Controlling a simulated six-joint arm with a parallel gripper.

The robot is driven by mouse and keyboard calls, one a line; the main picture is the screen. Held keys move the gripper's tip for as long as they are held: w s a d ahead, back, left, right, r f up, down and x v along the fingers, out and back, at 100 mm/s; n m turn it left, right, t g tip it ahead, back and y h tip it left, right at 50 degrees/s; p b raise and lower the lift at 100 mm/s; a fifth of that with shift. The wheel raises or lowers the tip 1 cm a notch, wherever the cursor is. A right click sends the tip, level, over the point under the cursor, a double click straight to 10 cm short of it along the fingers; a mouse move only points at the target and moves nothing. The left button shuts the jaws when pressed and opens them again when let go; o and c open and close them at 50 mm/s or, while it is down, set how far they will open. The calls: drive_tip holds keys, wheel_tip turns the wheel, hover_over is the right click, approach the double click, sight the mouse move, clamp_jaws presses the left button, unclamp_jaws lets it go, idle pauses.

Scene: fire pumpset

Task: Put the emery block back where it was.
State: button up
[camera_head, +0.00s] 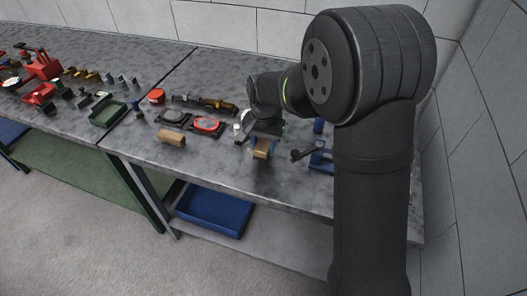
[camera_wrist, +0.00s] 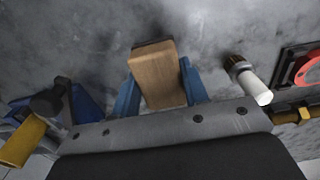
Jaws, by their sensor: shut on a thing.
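My gripper (camera_head: 262,143) is over the front part of the grey bench, right of its middle. Its blue fingers are shut on a tan block, which I take to be the emery block (camera_head: 262,149). In the wrist view the emery block (camera_wrist: 157,74) sits between the two fingers, with a dark strip along its far end. I cannot tell whether it touches the bench top. Another tan block (camera_head: 172,138) lies on the bench to the left, apart from my gripper.
Two dark trays, one with a red disc (camera_head: 207,124), lie behind and left. A blue holder (camera_head: 322,158) with a dark-headed tool is to the right. Bare bench lies in front.

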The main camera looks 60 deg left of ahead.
sight(264, 152)
drive_tip(key=shift+f, duration=1.45)
drive_tip(key=shift+f, duration=0.1)
drive_tip(key=o, duration=0.9)
wheel_tip(264, 152, up, 12)
drive_tip(key=shift+r, duration=0.15)
wheel_tip(264, 152, down, 13)
drive_tip(key=shift+r, duration=2.3)
